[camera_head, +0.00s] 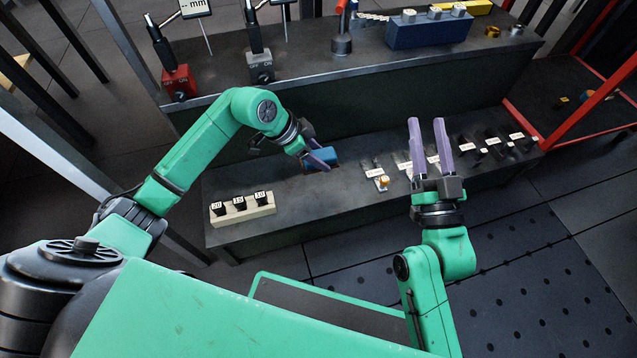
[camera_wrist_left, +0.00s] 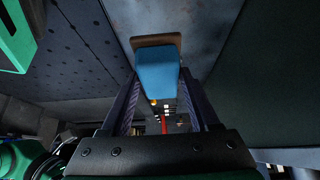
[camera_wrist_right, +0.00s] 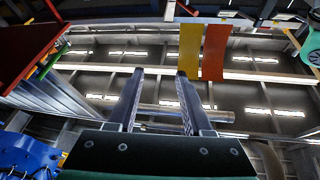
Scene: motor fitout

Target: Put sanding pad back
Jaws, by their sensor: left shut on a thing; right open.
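The sanding pad is a blue block with a brown base. In the head view the pad (camera_head: 321,156) is at the bench's back middle, partly hidden by my left gripper (camera_head: 318,161). In the left wrist view the blue body of the pad (camera_wrist_left: 158,75) lies between the two fingers of my left gripper (camera_wrist_left: 160,105), which is shut on it. Its brown base faces the grey bench top (camera_head: 290,190); I cannot tell whether it touches. My right gripper (camera_head: 427,122) is open and empty, fingers pointing up, in front of the bench's right part.
A pale block with several numbered black pieces (camera_head: 242,209) stands at the bench's left. Small labelled parts (camera_head: 383,181) line the right half. A raised shelf (camera_head: 350,68) behind carries a red switch box (camera_head: 179,83), a grey one (camera_head: 260,67) and a blue block (camera_head: 427,31).

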